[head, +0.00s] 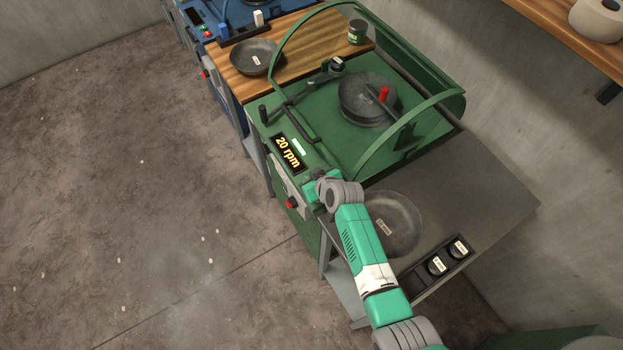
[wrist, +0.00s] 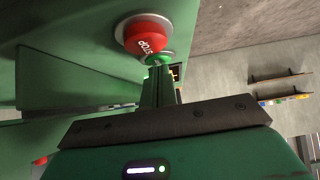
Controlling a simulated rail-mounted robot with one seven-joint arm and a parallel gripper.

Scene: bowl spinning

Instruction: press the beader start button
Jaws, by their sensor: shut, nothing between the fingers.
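The green beader machine (head: 335,135) has a display (head: 287,152) reading "20 rpm" and a grey bowl (head: 365,98) under its frame. In the wrist view a red STOP button (wrist: 149,38) shows large, with a green button (wrist: 157,60) partly hidden just below it. My gripper (wrist: 160,72) is shut and empty, its fingertips right at the green button; I cannot tell whether they touch it. In the head view my gripper is at the front control panel, its fingertips hidden by my wrist. A red button (head: 291,203) shows on the front panel.
A grey bowl (head: 393,222) lies on the dark side table (head: 465,195), near two labelled round items in a black holder (head: 421,286). Another bowl (head: 254,58) and a green can (head: 357,31) stand on the wooden table (head: 300,72). The floor at left is open.

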